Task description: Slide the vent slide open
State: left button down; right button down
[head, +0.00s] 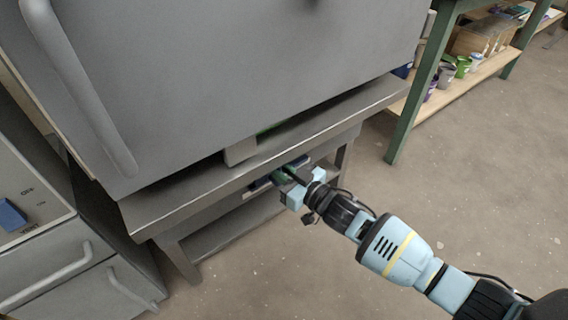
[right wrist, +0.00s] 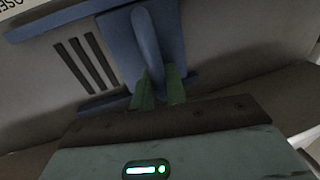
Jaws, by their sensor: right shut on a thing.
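The vent slide (right wrist: 116,40) is a blue plate with a raised blue bar handle (right wrist: 147,38), seen close up in the right wrist view. It runs between blue rails on a grey panel. Several dark slots (right wrist: 85,64) show uncovered to the left of the plate. My right gripper (right wrist: 159,90) has its green fingers on either side of the handle's lower end and is shut on it. In the head view my right gripper (head: 287,178) is under the kiln's ledge and hides most of the slide. My left gripper is not in view.
The grey kiln body (head: 230,70) and its stand ledge (head: 160,208) overhang the gripper. A grey cabinet (head: 60,260) stands at left. A green-legged shelf (head: 415,90) with several buckets is at upper right. The floor at right is clear.

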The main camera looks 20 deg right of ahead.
jog(key=c, duration=1.5)
grip_release()
jog(key=shift+d, duration=0.1)
jog(key=p+v, duration=0.3)
jog(key=v, duration=0.4)
jog(key=shift+s+d, duration=0.2)
jog(key=shift+s, duration=0.15)
